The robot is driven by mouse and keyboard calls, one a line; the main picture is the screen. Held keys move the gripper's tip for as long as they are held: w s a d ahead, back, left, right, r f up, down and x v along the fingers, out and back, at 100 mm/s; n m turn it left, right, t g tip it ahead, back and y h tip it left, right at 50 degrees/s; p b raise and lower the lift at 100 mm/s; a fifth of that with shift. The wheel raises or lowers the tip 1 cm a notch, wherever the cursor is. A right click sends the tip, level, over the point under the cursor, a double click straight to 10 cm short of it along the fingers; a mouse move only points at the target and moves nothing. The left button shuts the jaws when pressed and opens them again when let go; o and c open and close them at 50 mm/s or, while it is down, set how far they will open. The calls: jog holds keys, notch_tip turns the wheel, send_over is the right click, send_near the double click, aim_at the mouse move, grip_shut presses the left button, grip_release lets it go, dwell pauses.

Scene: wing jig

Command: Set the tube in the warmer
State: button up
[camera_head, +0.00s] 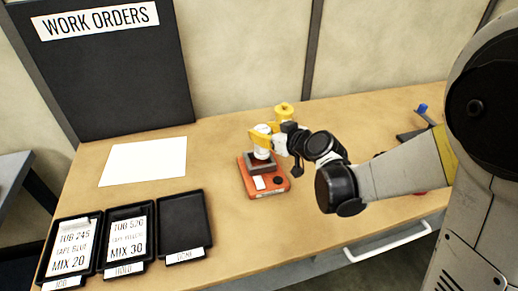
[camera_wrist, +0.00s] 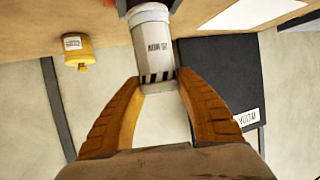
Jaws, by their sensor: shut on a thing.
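The tube (camera_wrist: 153,50) is a white cylinder with dark lettering and a black-and-white striped band, seen in the wrist view. My gripper (camera_wrist: 159,80) is shut on it near the striped end, with a yellow finger on each side. In the head view the white tube (camera_head: 262,150) stands about upright over the warmer (camera_head: 264,185), an orange-red box with a dark raised block, a white label and a black knob. The tube's lower end meets the dark block; I cannot tell how deep it sits. My gripper (camera_head: 263,138) reaches in from the right.
A yellow container (camera_head: 284,110) stands close behind my gripper, also in the wrist view (camera_wrist: 77,50). A white sheet (camera_head: 144,162) and three black trays (camera_head: 185,222) lie to the left. A blue-topped item (camera_head: 422,108) is at right. A dark work-orders board (camera_head: 105,80) stands behind.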

jog(key=shift+a+f, duration=0.4)
jog(key=shift+a, duration=0.1)
notch_tip(320, 180, down, 4)
jog(key=shift+r+b, duration=0.1)
jog(key=shift+b, duration=1.15)
jog(key=shift+r, duration=0.1)
jog(key=o, duration=1.2)
jog(key=shift+f, duration=0.2)
